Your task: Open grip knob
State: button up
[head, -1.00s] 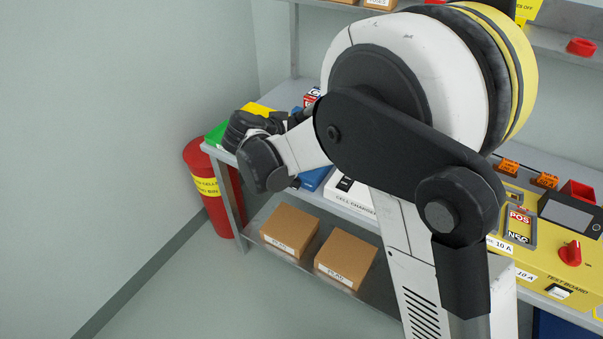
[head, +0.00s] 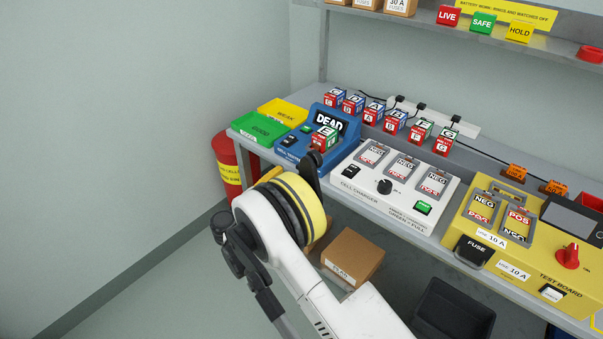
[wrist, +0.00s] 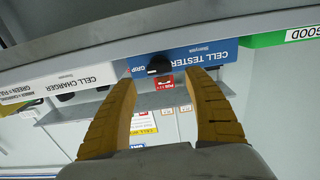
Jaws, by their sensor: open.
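The black grip knob (wrist: 158,64) shows in the wrist view on the front of the blue cell tester, between the tips of my open gripper (wrist: 160,78). The fingers are apart on either side, with no visible contact; I cannot tell how far ahead the knob is. The cell tester (head: 301,147) stands on the bench in the head view with a DEAD display and a cell marked E (head: 325,138) at its right.
The white cell charger (head: 347,182) is right of the tester and the green GOOD tray (head: 258,127) left of it. Several lettered cells stand behind. A yellow test board (head: 480,229) is farther right. A red bin (head: 228,162) stands by the bench's left end.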

aim_at(301, 168)
jog(key=b+x, duration=0.1)
jog(key=x, duration=0.4)
jog(key=shift+w+d, duration=0.15)
jog(key=c, duration=1.2)
